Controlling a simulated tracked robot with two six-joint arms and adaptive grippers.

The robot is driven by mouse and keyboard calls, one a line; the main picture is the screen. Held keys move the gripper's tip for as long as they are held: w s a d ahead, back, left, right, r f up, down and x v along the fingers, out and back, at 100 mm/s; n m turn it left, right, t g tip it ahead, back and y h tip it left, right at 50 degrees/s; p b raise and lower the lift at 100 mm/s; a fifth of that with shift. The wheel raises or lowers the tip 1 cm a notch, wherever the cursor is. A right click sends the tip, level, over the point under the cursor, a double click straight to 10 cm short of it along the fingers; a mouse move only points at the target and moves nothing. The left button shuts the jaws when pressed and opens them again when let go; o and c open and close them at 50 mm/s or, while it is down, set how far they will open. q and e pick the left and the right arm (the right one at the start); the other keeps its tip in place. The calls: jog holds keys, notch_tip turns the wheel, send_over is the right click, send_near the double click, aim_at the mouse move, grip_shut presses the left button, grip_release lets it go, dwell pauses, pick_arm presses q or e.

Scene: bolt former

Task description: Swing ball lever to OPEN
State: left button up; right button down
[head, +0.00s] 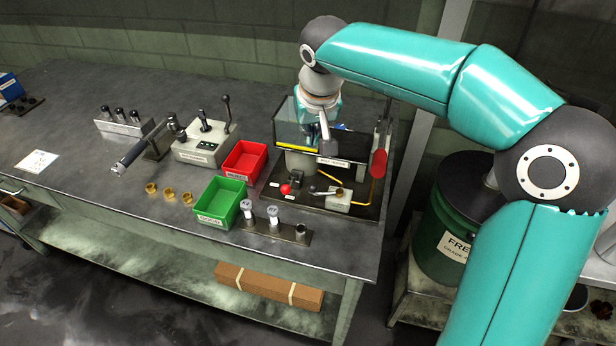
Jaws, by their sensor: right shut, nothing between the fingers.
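The bolt former (330,162) stands at the right end of the bench, with a clear guard and a yellow strip. On its dark base plate, a small pale block (338,199) carries a brass fitting. A thin lever with a dark ball (312,189) reaches left from this block. Small labels lie on the plate, too small to read. My right gripper (327,145) points down at the machine's front, above and behind the ball lever, and appears apart from it. It is shut and empty; its fingers are partly hidden by its own body. My left gripper is out of view.
A red knob (285,189) sits left of the lever, and a red-handled lever (378,162) stands to the right. Red (245,161) and green (222,202) bins stand left of the machine. A rack with bolts (273,225) lies in front. A green drum (455,230) stands right.

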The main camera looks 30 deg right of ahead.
jog(key=shift+a, duration=0.1)
jog(key=f, duration=1)
jog(key=shift+w, duration=0.4)
jog(key=shift+s+f, duration=0.3)
jog(key=shift+s, duration=0.2)
jog(key=shift+a+p, duration=0.25)
jog(key=shift+p, duration=0.05)
